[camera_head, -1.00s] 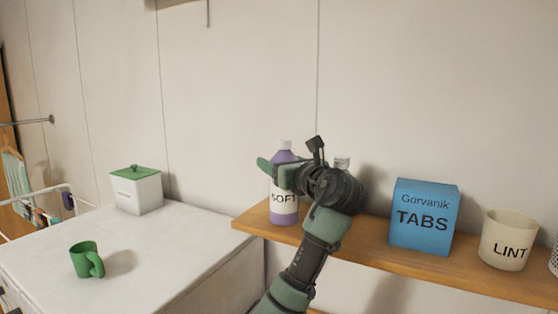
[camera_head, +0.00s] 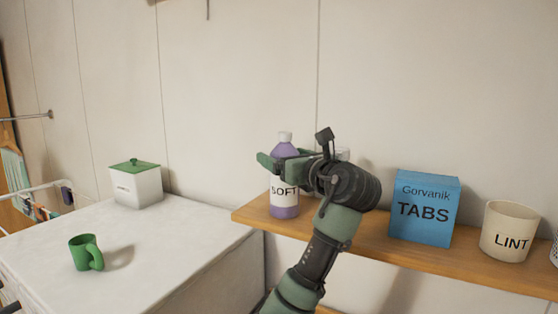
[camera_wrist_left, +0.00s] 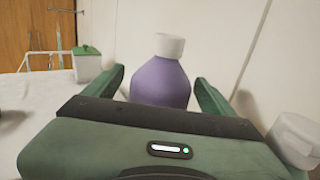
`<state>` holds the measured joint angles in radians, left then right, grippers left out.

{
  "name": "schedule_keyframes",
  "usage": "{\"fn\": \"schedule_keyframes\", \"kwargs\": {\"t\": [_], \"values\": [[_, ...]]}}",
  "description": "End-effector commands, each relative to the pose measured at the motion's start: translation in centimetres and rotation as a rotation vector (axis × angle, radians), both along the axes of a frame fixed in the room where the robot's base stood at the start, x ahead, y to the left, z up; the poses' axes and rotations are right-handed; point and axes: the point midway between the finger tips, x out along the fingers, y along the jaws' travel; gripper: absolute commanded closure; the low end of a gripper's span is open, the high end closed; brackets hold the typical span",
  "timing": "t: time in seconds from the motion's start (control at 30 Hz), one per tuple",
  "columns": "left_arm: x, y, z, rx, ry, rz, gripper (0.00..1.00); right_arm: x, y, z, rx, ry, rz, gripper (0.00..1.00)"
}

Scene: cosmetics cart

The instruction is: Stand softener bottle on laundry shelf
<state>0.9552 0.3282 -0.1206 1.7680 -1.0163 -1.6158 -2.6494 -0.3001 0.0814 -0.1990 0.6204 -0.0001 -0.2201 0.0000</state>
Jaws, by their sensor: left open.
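The softener bottle (camera_head: 284,202), purple with a white cap and a "SOFT" label, stands upright on the wooden laundry shelf (camera_head: 382,246) near its left end. My left gripper (camera_head: 275,162) is open around the bottle's upper body, coming from the right. In the left wrist view the purple bottle (camera_wrist_left: 161,82) stands between the two green fingers, with visible gaps beside its shoulders. The gripper hides part of the bottle in the head view. My right gripper is not in view.
A whitish-capped object, mostly hidden, stands behind my wrist on the shelf; it shows in the left wrist view (camera_wrist_left: 297,138). A blue TABS box (camera_head: 424,208) and a LINT cup (camera_head: 509,231) stand further right. A green mug (camera_head: 85,253) and a green-lidded box (camera_head: 136,184) are on the white top at left.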

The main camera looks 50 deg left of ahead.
Motion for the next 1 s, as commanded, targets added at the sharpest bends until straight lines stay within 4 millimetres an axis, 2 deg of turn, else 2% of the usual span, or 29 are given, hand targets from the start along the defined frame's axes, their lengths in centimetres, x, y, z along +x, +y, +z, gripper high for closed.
{"fn": "schedule_keyframes", "kwargs": {"t": [0.03, 0.2, 0.4, 0.6, 1.0], "values": [[-0.3, -1.2, -0.5, 0.000, -0.005, -0.004, 0.14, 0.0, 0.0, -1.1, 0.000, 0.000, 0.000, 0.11], [-1.3, -4.9, -0.4, -0.001, -0.005, -0.006, 0.14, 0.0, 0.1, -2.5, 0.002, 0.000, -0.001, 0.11], [-2.2, -7.7, -0.2, -0.001, -0.003, -0.003, 0.14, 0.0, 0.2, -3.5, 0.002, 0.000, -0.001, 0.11], [-2.5, -8.7, 0.0, 0.000, -0.001, -0.001, 0.14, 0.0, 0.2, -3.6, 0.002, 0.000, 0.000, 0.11], [-2.5, -8.7, 0.0, 0.000, -0.001, -0.001, 0.14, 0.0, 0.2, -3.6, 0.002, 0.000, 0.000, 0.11]]}}
